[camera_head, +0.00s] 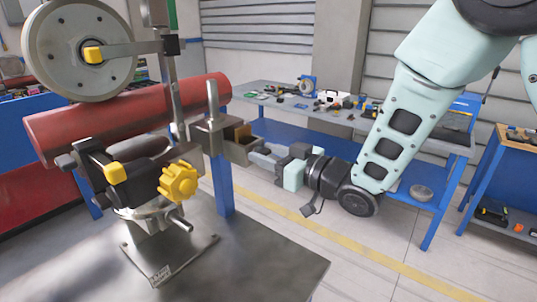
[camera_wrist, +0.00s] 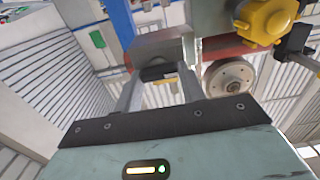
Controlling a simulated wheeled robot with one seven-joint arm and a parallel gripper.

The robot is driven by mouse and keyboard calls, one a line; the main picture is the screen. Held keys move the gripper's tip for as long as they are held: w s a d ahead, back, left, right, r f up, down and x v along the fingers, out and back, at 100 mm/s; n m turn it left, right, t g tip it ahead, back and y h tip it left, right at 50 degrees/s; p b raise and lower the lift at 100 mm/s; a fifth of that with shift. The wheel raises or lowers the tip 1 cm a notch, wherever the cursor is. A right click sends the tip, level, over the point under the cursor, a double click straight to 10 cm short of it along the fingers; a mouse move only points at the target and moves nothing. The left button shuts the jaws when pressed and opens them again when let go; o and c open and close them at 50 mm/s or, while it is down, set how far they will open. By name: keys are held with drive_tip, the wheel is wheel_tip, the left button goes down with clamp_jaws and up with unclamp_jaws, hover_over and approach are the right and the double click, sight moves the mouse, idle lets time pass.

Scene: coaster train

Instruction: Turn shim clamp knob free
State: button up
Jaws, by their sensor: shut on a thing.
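In the wrist view the fingers (camera_wrist: 158,88) are on either side of a small dark part, which seems to be the shim clamp knob (camera_wrist: 158,73), at the face of the grey box (camera_wrist: 160,48). The gripper is shut on it.
A yellow star knob (camera_head: 178,182) stands out to the left of the clamp. A red pipe (camera_head: 120,118) and a big wheel (camera_head: 75,48) are behind it. A steel table (camera_head: 255,250) lies below.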

drive_tip(key=shift+f+b, duration=0.1)
drive_tip(key=shift+b, duration=0.35)
drive_tip(key=n+b, duration=0.9)
drive_tip(key=b, duration=0.5)
drive_tip(key=n+b, duration=0.9)
drive_tip(key=b, duration=0.4)
drive_tip(key=shift+s+a+f+b, duration=0.1)
drive_tip(key=shift+s+f+b, duration=0.1)
drive_tip(key=shift+b, duration=0.15)
drive_tip(key=o, duration=1)
drive_tip(key=shift+r, duration=0.1)
